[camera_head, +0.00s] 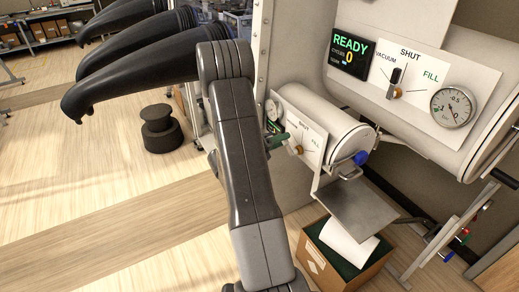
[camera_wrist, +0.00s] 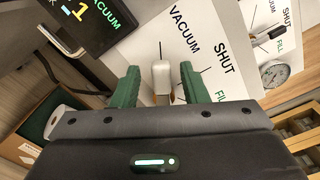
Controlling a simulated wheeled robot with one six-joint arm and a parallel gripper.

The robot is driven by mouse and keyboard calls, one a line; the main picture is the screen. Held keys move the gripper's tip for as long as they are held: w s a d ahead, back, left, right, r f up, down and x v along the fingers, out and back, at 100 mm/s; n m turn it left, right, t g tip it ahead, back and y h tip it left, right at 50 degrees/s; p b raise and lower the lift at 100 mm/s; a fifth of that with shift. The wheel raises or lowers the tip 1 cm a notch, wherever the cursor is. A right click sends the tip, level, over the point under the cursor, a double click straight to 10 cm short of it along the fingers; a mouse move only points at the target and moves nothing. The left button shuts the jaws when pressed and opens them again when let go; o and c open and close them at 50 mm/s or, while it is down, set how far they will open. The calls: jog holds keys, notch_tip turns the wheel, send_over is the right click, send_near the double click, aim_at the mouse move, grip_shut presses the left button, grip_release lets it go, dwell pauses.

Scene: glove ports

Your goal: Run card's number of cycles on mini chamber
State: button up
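The mini chamber (camera_head: 335,125) is the small white cylinder below the larger chamber, partly hidden by my arm in the head view. Its white valve panel (camera_wrist: 205,55) reads VACUUM, SHUT and FILL. A dark display (camera_wrist: 88,22) beside it reads VACUUM with a yellow 1. My gripper (camera_wrist: 160,72) has its green fingers apart, one on each side of the pale valve handle (camera_wrist: 161,78), with a visible gap on both sides. In the head view my gripper (camera_head: 279,138) is at that panel, partly hidden. No readable run card shows.
The larger chamber (camera_head: 425,45) above has a READY display (camera_head: 350,53) showing 0, a valve lever (camera_head: 394,84) and a gauge (camera_head: 453,107). A metal shelf (camera_head: 355,208) and a cardboard box (camera_head: 330,268) are below. Black glove sleeves (camera_head: 135,60) hang at the upper left.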

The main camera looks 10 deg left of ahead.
jog(key=b+v, duration=0.2)
jog(key=v, duration=1)
jog(key=shift+b, duration=0.35)
dwell(0.9)
jog(key=b, duration=0.4)
jog(key=f+b, duration=0.1)
jog(key=b, duration=0.2)
jog(key=shift+s+d+b, duration=0.25)
jog(key=shift+b, duration=0.1)
jog(key=x, duration=0.4)
jog(key=p+x, duration=0.1)
jog(key=x, duration=0.8)
jog(key=shift+w+d+r, duration=0.15)
jog(key=shift+d+r, duration=0.15)
jog(key=shift+d, duration=0.1)
grip_shut()
